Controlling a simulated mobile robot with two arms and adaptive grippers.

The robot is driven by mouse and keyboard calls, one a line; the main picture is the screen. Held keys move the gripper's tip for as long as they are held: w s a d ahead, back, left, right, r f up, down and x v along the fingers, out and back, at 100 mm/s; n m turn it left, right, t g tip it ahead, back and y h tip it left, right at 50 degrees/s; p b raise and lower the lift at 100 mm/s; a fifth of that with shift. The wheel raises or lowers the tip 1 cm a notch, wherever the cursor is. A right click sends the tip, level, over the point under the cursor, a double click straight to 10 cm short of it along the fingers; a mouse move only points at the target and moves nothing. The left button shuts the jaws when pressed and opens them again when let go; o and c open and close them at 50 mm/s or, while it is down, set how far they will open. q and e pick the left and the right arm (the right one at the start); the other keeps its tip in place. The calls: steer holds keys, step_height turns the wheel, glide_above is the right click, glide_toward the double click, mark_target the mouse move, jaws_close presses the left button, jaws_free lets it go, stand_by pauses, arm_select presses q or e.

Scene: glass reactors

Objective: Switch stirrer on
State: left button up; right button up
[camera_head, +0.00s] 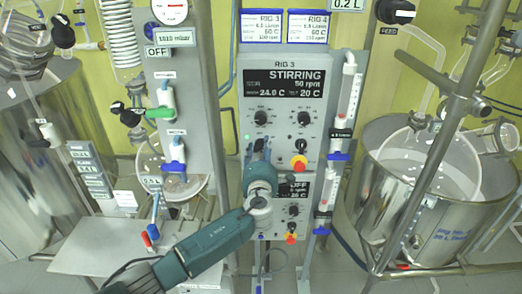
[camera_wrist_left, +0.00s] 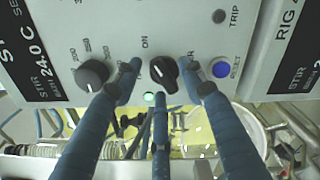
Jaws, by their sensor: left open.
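The RIG 3 control panel (camera_head: 284,110) is upright in the middle of the head view. Its display (camera_head: 285,82) reads STIRRING, 50 rpm, 24.0 C and 20 C. My left gripper (camera_head: 258,152) is in front of the panel's lower left part and hides some of it. In the left wrist view, a black switch knob (camera_wrist_left: 163,71) sits beside an ON label (camera_wrist_left: 144,42). The open fingers of my left gripper (camera_wrist_left: 162,72) are spread around this knob, with visible room on both sides. A small lamp (camera_wrist_left: 149,98) near it glows green. My right gripper is not seen.
A larger black dial (camera_wrist_left: 92,74) and a blue RESET button (camera_wrist_left: 221,69) flank the knob. A steel vessel (camera_head: 425,225) stands at right. A valve column (camera_head: 170,110) stands left of the panel.

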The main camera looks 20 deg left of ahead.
arm_select(q)
steer(key=shift+s, duration=0.1)
steer(key=v, duration=1.2)
